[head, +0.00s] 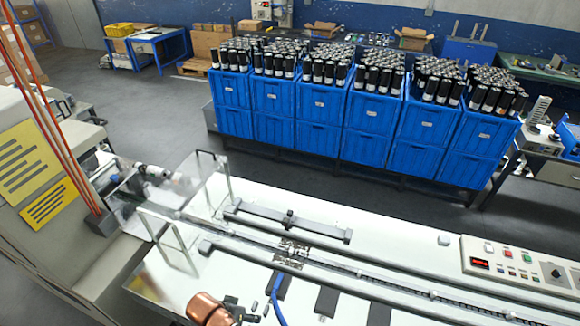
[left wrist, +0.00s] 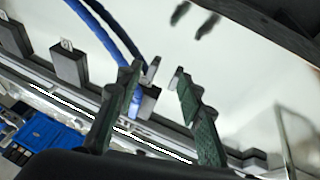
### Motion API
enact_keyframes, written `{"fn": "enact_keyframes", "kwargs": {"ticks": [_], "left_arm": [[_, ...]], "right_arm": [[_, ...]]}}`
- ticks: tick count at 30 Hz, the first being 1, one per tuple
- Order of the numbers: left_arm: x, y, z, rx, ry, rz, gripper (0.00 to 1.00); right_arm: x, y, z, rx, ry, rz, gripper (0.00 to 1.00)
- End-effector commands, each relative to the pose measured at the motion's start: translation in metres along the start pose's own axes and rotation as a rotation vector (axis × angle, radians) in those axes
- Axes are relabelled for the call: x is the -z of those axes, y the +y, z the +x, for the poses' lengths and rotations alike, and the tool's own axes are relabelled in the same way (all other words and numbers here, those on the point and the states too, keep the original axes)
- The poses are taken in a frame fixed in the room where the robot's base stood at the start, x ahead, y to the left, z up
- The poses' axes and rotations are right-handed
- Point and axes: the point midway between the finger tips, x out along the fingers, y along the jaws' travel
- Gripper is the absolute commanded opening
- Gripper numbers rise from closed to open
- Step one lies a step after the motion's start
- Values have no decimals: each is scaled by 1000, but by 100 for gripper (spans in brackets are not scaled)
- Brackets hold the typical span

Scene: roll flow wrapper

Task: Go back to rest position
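My left gripper (left wrist: 156,76) is open in the left wrist view, with its two dark green fingers apart. Nothing is seen held between them. It is over the white top of the wrapping machine (head: 380,228). A blue cable (left wrist: 110,30) and a small dark block (left wrist: 149,100) lie behind the fingertips. In the head view, part of my left arm with a copper-coloured link is at the bottom edge, left of the blue cable (head: 278,305). My right gripper is not seen in either view.
The conveyor rail (head: 370,270) runs across the machine top. Clear guards (head: 205,180) stand at left, and a control panel (head: 520,262) lies at right. Blue crates (head: 320,105) topped with dark cylinders stand behind. Grey floor separates them from the machine.

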Motion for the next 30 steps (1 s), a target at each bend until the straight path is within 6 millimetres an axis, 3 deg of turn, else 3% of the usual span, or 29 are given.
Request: {"fn": "enact_keyframes", "kwargs": {"ticks": [1,3,9,22,30], "left_arm": [[-24,-18,-8,30,11,-37,35],[-48,-43,-21,83,25,-70,35],[-107,-94,-56,214,29,-126,35],[-197,-151,-118,415,-23,-187,35],[-206,-170,-40,393,-47,-179,35]], "right_arm": [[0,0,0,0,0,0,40],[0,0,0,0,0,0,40],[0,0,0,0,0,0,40],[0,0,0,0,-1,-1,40],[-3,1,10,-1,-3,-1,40]]}}
